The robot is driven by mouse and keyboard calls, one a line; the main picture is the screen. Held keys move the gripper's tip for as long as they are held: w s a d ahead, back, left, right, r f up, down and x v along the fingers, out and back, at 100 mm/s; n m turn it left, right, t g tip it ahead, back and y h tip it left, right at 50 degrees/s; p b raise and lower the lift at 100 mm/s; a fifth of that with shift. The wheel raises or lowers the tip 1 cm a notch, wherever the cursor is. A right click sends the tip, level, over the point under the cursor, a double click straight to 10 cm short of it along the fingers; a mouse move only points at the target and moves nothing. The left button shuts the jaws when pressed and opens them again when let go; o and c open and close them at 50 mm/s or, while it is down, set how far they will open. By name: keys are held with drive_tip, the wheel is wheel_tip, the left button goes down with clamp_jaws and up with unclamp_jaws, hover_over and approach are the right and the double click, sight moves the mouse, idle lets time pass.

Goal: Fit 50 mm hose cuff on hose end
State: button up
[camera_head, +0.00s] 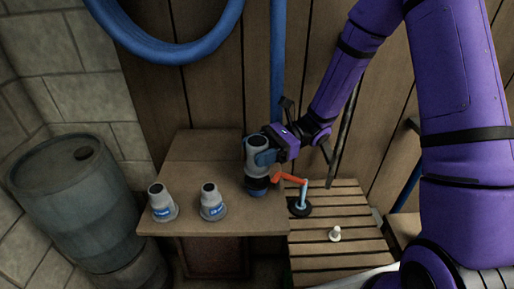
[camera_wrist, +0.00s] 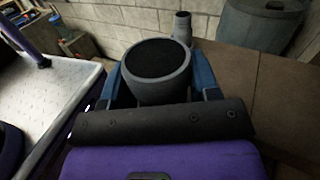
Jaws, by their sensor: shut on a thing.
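My gripper (camera_head: 263,157) is shut on a grey hose cuff (camera_head: 257,143) at the right side of the wooden table. The cuff is upright. In the wrist view, the cuff (camera_wrist: 158,85) sits between my blue fingers with its round dark opening upward. Two other grey cuffs with blue labels stand on the table, one at the left (camera_head: 162,204) and one in the middle (camera_head: 212,203).
A grey-blue barrel (camera_head: 70,195) stands left of the table (camera_head: 190,228). A blue hose (camera_head: 180,58) hangs on the plank wall. A red-handled valve (camera_head: 292,179) and a small white piece (camera_head: 335,234) are on the slatted bench (camera_head: 350,215) at the right.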

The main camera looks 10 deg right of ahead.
drive_tip(key=shift+f, duration=0.6)
drive_tip(key=shift+f, duration=0.45)
drive_tip(key=shift+f, duration=0.25)
drive_tip(key=shift+f, duration=0.35)
idle(0.4)
idle(0.4)
drive_tip(key=o, duration=1.3)
